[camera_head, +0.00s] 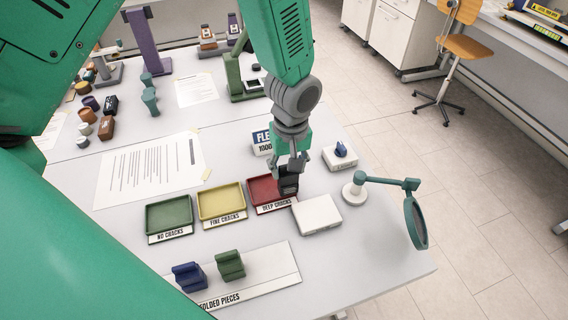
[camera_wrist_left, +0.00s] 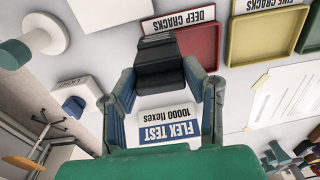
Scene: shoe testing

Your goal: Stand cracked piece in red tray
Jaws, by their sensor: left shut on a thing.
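My left gripper (camera_head: 289,170) points down at the right side of the red tray (camera_head: 259,187). It is shut on a black piece (camera_head: 288,186), which also shows between the fingers in the left wrist view (camera_wrist_left: 160,68). The red tray bears the label "DEEP CRACKS" and shows beside the piece in the wrist view (camera_wrist_left: 198,42). The piece overlaps the tray's edge in the picture; I cannot tell whether it touches the tray. Cracks on the piece are not clear. My right gripper is not in view.
A yellow tray (camera_head: 221,201) and a green tray (camera_head: 169,214) stand left of the red one. A white block (camera_head: 317,214) is close at right, with a magnifier (camera_head: 416,222) beyond. A flex test sign (camera_head: 262,141) stands behind. Blue (camera_head: 189,276) and green (camera_head: 230,265) pieces stand in front.

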